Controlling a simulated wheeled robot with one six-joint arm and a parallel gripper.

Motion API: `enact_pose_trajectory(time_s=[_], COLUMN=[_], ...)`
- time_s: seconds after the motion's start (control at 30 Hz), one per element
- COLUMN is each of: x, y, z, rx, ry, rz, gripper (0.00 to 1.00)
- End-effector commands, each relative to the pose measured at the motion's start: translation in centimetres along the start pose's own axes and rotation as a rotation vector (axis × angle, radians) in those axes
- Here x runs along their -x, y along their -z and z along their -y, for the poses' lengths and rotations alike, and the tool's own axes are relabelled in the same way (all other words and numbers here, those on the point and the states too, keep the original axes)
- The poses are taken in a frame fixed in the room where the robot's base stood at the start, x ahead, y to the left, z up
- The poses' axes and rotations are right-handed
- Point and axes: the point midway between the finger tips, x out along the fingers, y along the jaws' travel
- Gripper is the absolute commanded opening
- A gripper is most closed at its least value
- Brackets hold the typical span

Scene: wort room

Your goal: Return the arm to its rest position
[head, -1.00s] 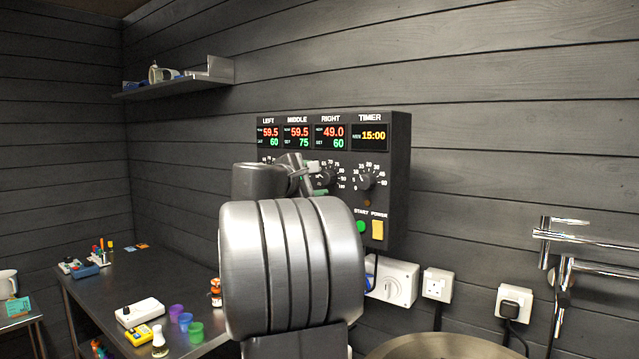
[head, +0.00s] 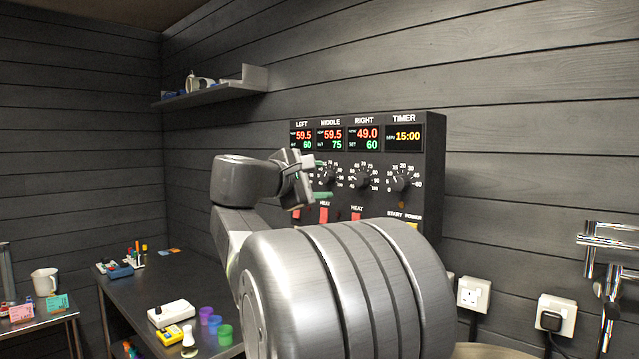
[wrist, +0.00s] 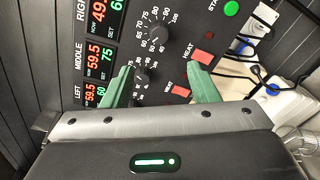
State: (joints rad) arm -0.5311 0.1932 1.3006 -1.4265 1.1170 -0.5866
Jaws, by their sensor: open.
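My gripper (head: 322,180) is in front of the black control panel (head: 432,150), near its left and middle dials, in the head view. Its two green fingers are apart with nothing between them. In the wrist view my gripper (wrist: 160,88) is open, and the panel (wrist: 180,45) fills the space past the fingertips, with dials and red heat switches. The panel displays read left 59.5 over 60, middle 59.5 over 75, right 49.0 over 60, and timer 15:00. My large grey arm link hides the panel's lower part in the head view.
A dark bench (head: 150,292) at left holds a white box (head: 171,314), a yellow meter (head: 174,335) and coloured cups (head: 207,315). A shelf (head: 215,93) is on the wall. Wall sockets (head: 472,294) and metal pipes (head: 606,270) are at right.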

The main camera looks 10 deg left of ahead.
Motion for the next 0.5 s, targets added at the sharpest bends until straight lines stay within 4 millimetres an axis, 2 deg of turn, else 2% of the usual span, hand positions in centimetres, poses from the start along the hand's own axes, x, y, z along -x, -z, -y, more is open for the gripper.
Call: enact_pose_trajectory(time_s=[0.23, 0.5], x=[-1.5, -6.4], y=[-0.1, -0.2], z=[-0.1, -0.2], rx=[0.001, 0.002], ry=[0.001, 0.002], rz=[0.002, 0.005], gripper=[0.54, 0.54])
